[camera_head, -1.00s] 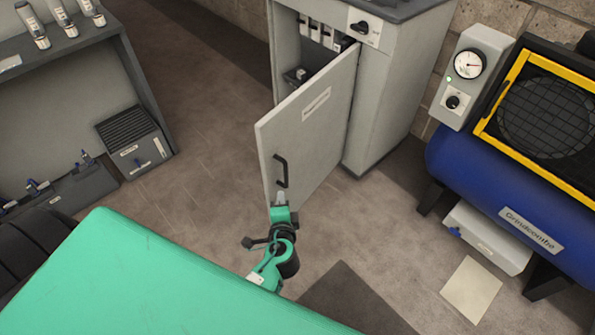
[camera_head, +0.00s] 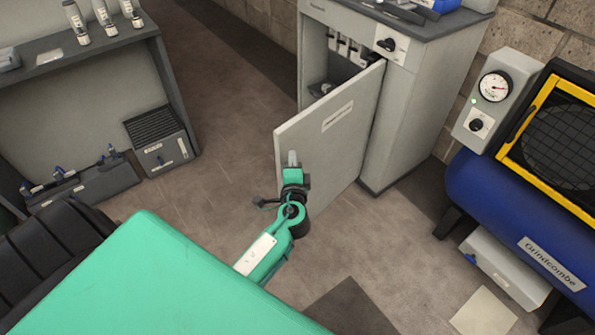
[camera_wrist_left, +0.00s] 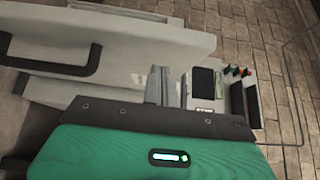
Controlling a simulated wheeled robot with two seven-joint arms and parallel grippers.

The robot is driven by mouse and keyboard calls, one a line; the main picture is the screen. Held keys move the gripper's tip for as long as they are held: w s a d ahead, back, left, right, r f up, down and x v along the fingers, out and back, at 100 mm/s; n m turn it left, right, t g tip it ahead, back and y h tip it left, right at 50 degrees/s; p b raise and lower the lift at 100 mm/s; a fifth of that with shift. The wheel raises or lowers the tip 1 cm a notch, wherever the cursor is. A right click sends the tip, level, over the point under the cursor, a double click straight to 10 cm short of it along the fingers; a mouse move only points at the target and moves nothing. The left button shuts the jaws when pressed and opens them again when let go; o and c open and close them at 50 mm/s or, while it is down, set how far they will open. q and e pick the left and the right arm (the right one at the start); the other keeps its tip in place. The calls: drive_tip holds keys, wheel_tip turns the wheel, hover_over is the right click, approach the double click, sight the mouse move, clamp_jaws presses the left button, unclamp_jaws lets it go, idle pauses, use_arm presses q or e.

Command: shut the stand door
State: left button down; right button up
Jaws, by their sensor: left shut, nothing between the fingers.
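The stand is a light grey cabinet (camera_head: 425,110) at the upper middle of the head view. Its door (camera_head: 345,118) stands ajar, swung out toward me, with a label near its top. My left gripper (camera_head: 293,158) is shut and empty, in front of the door's free-edge side. The door handle is hidden behind it in the head view. In the left wrist view the dark bar handle (camera_wrist_left: 55,62) lies left of the shut fingers (camera_wrist_left: 170,85), apart from them, on a pale panel (camera_wrist_left: 140,30). I cannot tell whether the fingertips touch the door. My right gripper is not in view.
A blue compressor (camera_head: 490,200) with a gauge box (camera_head: 487,95) stands at right. A shelf bench (camera_head: 85,90) and a dark grey box (camera_head: 160,140) are at left. A dark mat (camera_head: 355,308) and a pale sheet (camera_head: 484,312) lie on the floor. Floor left of the door is clear.

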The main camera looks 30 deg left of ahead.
use_arm(q)
drive_tip(key=shift+w+a, duration=0.2)
drive_tip(key=shift+a, duration=0.9)
